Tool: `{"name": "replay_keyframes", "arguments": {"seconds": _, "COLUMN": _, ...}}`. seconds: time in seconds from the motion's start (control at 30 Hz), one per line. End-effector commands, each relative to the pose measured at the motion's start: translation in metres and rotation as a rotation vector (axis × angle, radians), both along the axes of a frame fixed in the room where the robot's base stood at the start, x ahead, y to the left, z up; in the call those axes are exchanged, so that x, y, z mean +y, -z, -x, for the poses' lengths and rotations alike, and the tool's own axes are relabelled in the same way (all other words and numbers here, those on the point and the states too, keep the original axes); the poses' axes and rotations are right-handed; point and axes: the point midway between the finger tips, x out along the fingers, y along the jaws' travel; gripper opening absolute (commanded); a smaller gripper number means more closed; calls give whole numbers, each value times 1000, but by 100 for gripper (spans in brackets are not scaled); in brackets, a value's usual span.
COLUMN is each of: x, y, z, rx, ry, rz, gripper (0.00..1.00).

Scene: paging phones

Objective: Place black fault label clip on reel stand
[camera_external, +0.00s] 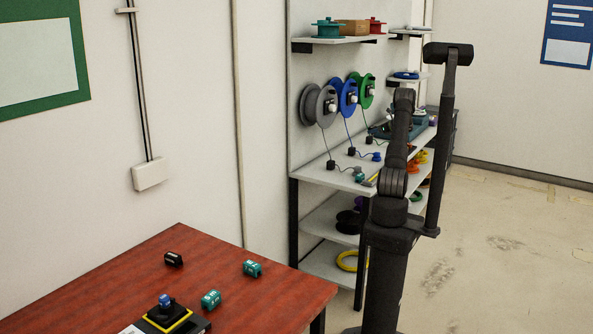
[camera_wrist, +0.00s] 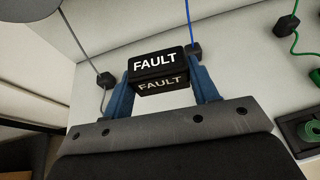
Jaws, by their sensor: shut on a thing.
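The black fault label clip (camera_wrist: 158,62), with white FAULT lettering, is between the blue fingers of my gripper (camera_wrist: 162,76) in the wrist view. My gripper is shut on it and faces the pale shelf top. In the external view my gripper and the held clip are hidden behind my arm. The reel stand (camera_external: 315,182) is the white shelf unit against the wall, with grey (camera_external: 313,104), blue (camera_external: 345,96) and green (camera_external: 365,90) reels above its top. I cannot tell whether the clip touches the shelf. A black clip (camera_external: 173,258) also lies on the red table.
Dark cable ends (camera_wrist: 105,80) lie on the shelf around the gripper, on grey, blue and green leads. A dark green-marked item (camera_wrist: 302,128) is at the right.

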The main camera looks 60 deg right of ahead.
Motion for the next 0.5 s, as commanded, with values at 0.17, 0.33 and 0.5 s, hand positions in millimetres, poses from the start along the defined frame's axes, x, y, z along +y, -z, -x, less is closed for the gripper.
{"name": "replay_keyframes", "arguments": {"seconds": 0.17, "x": -47, "y": 31, "z": 70, "rx": 1, "ry": -41, "rz": -2, "gripper": 29}}
{"name": "replay_keyframes", "arguments": {"seconds": 0.33, "x": -69, "y": 55, "z": 125, "rx": 2, "ry": -74, "rz": -3, "gripper": 29}}
{"name": "replay_keyframes", "arguments": {"seconds": 0.5, "x": -78, "y": 68, "z": 156, "rx": 1, "ry": -93, "rz": -1, "gripper": 29}}
